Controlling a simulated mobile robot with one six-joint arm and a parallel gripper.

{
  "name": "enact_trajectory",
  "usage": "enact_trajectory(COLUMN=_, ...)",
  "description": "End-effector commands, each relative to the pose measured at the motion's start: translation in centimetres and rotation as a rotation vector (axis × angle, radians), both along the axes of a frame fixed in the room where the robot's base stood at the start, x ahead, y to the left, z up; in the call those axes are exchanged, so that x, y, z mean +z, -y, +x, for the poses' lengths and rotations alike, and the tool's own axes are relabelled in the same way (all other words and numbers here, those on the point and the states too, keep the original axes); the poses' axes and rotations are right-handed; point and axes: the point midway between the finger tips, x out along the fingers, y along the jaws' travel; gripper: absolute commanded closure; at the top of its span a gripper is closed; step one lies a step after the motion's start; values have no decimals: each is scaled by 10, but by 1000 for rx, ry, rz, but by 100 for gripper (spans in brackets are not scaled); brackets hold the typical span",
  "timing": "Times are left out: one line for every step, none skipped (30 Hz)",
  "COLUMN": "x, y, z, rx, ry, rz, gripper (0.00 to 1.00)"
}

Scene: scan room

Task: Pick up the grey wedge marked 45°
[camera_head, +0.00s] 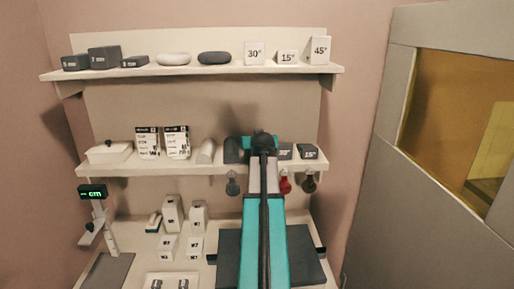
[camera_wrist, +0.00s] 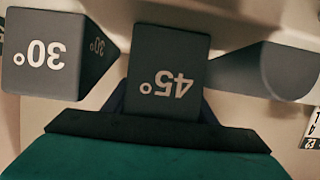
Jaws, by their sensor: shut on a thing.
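The dark grey wedge marked 45° (camera_wrist: 165,75) is in the middle of the wrist view, its label upside down. My gripper (camera_wrist: 160,108) is shut on it, with a dark finger at each side of the block. In the head view my gripper (camera_head: 260,140) is at the middle shelf, and my arm hides the 45° wedge there. I cannot tell whether the wedge still touches the shelf.
A grey wedge marked 30° (camera_wrist: 45,55) stands close on one side in the wrist view, and a dark rounded block (camera_wrist: 265,70) on the other. The middle shelf (camera_head: 125,168) also holds a 15° wedge (camera_head: 307,152). White wedges (camera_head: 254,54) stand on the top shelf.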

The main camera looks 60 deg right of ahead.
Motion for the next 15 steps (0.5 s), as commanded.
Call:
enact_trajectory(x=0, y=0, z=0, rx=0, ry=0, rz=0, gripper=72)
enact_trajectory(x=1, y=0, z=0, rx=0, ry=1, rz=-1, gripper=72)
enact_trajectory(x=1, y=0, z=0, rx=0, ry=1, rz=-1, gripper=72)
enact_trajectory(x=1, y=0, z=0, rx=0, ry=1, rz=-1, gripper=72)
enact_trajectory(x=2, y=0, z=0, rx=0, ry=1, rz=-1, gripper=72)
enact_trajectory(x=3, y=0, z=0, rx=0, ry=1, rz=-1, gripper=72)
enact_trajectory(x=4, y=0, z=0, rx=0, ry=1, rz=-1, gripper=72)
enact_trajectory(x=5, y=0, z=0, rx=0, ry=1, rz=-1, gripper=72)
enact_trajectory(x=7, y=1, z=0, rx=0, ry=1, rz=-1, gripper=72)
enact_trajectory(x=9, y=1, z=0, rx=0, ry=1, rz=-1, gripper=72)
enact_trajectory(x=10, y=1, z=0, rx=0, ry=1, rz=-1, gripper=72)
enact_trajectory(x=14, y=1, z=0, rx=0, ry=0, rz=-1, gripper=72)
enact_trajectory(x=16, y=1, z=0, rx=0, ry=0, rz=-2, gripper=72)
enact_trajectory(x=19, y=1, z=0, rx=-1, ry=1, rz=-3, gripper=72)
enact_trajectory(x=23, y=1, z=0, rx=-1, ry=0, rz=-2, gripper=72)
